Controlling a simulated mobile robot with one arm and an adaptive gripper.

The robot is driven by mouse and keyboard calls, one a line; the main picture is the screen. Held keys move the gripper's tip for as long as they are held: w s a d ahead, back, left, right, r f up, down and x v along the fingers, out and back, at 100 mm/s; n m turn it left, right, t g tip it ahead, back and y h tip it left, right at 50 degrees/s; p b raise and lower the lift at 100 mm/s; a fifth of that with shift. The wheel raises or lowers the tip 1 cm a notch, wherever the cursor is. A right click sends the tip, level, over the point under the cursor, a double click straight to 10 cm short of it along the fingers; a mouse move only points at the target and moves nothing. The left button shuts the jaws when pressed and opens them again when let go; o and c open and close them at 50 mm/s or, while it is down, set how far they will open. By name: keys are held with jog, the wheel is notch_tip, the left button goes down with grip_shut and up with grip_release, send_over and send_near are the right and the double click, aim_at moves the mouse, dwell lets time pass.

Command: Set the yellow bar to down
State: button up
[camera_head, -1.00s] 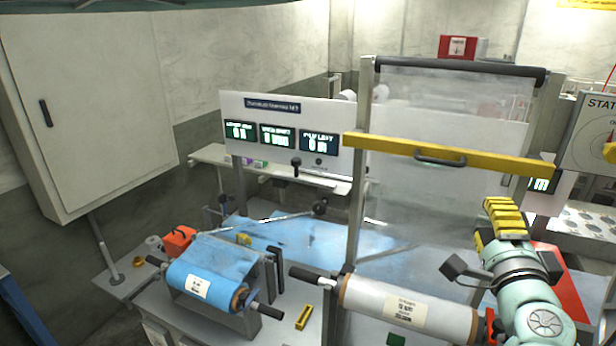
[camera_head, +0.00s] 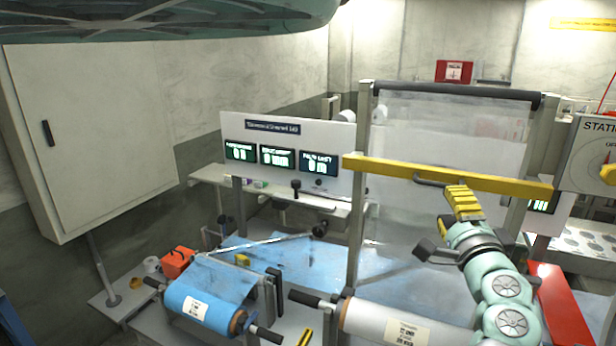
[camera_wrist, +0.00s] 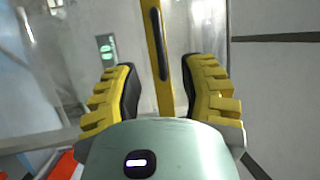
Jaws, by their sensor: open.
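The yellow bar (camera_head: 490,181) runs across the front of a tall frame with a clear film sheet (camera_head: 440,130), near the upper part. It has a dark handle (camera_head: 431,182) on its face. My gripper (camera_head: 461,190) is just in front of and below the bar, right of the handle. In the wrist view the bar (camera_wrist: 153,70) and its dark handle (camera_wrist: 159,45) run upright between the two open yellow fingers (camera_wrist: 160,95). Neither finger visibly touches the bar. In the head view, my gripper hides a little of the bar's lower edge.
A blue film roll (camera_head: 212,300) and a clear film roll (camera_head: 390,325) lie at the front. A panel with lit displays (camera_head: 280,150) stands left of the frame. A dial box (camera_head: 590,155) stands at the right. A red box (camera_head: 560,305) is right of my arm.

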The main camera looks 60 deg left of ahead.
aim_at(438, 186)
jog(key=p+x, duration=0.2)
jog(key=x, duration=0.3)
jog(key=shift+w+a+r+p, duration=0.2)
jog(key=shift+a+p, duration=0.1)
jog(key=shift+p, duration=0.1)
jog(key=shift+p+x, duration=0.3)
jog(key=shift+x, duration=0.65)
jog(key=shift+f, duration=0.15)
jog(key=shift+c, duration=0.3)
grip_shut()
